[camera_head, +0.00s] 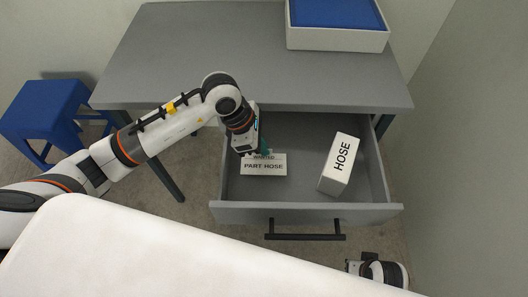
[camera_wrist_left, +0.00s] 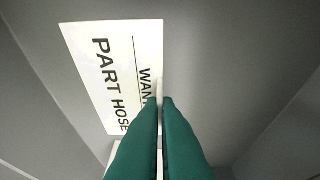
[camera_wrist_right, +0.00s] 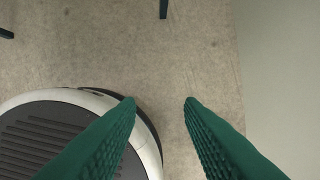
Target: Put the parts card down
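The parts card (camera_head: 264,167) is white and reads "WANTED" and "PART HOSE". It is in the left part of the open drawer (camera_head: 305,212). My left gripper (camera_head: 263,149) is at the card's top edge. In the left wrist view the two green fingers (camera_wrist_left: 163,100) are close together on the edge of the card (camera_wrist_left: 112,70), with a thin strip of white between them. I cannot tell whether the card touches the drawer floor. My right gripper (camera_wrist_right: 161,100) is open and empty above the floor, outside the drawer.
A white box marked HOSE (camera_head: 340,163) stands in the drawer's right part. The grey table (camera_head: 240,50) is above the drawer, with a blue-lined white tray (camera_head: 337,38) at its back right. A blue stool (camera_head: 45,115) stands at left. Drawer floor between card and box is clear.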

